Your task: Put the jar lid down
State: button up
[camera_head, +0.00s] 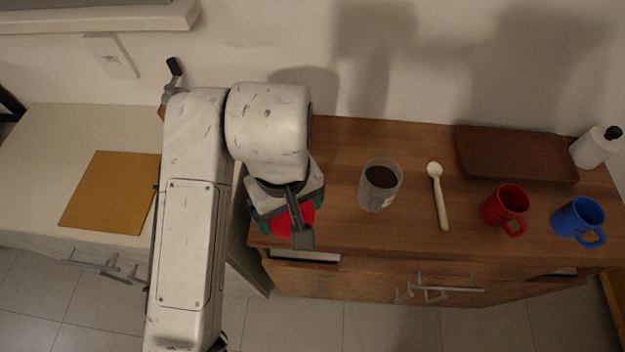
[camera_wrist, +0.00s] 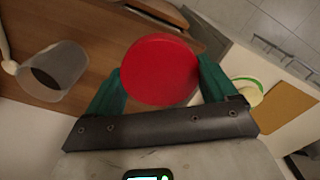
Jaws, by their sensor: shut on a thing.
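A round red jar lid (camera_wrist: 160,70) is held between the two green fingers of my gripper (camera_wrist: 160,82) in the wrist view. In the head view the lid (camera_head: 292,220) shows partly below my wrist, and my gripper (camera_head: 285,218) is over the left front end of the wooden counter. I cannot tell whether the lid touches the counter. A clear jar (camera_head: 380,186) with dark contents stands open on the counter, to the right of my gripper. It also shows at the left of the wrist view (camera_wrist: 55,72).
A white spoon (camera_head: 439,196), a red mug (camera_head: 505,207), a blue mug (camera_head: 578,219), a brown tray (camera_head: 515,155) and a white bottle (camera_head: 597,147) are farther right. An orange board (camera_head: 110,192) lies on the white counter at left. Bare wood shows around the jar.

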jog(key=w+f, duration=0.2)
jog(key=w, duration=0.1)
jog(key=w+d+f, duration=0.1)
jog(key=w+f, duration=0.2)
jog(key=w+f+p, duration=0.1)
jog(key=w+f, duration=0.1)
jog(key=w, duration=0.1)
jog(key=shift+w+d+f, duration=0.2)
jog(key=shift+w, duration=0.2)
jog(key=shift+w+f, duration=0.35)
jog(key=shift+f, duration=0.15)
jog(key=shift+f+p, duration=0.5)
jog(key=shift+f, duration=1.1)
jog(key=shift+f, duration=0.15)
jog(key=o, duration=0.8)
notch_tip(320, 180, up, 12)
jog(key=shift+r+b, duration=0.2)
jog(key=shift+b, duration=0.65)
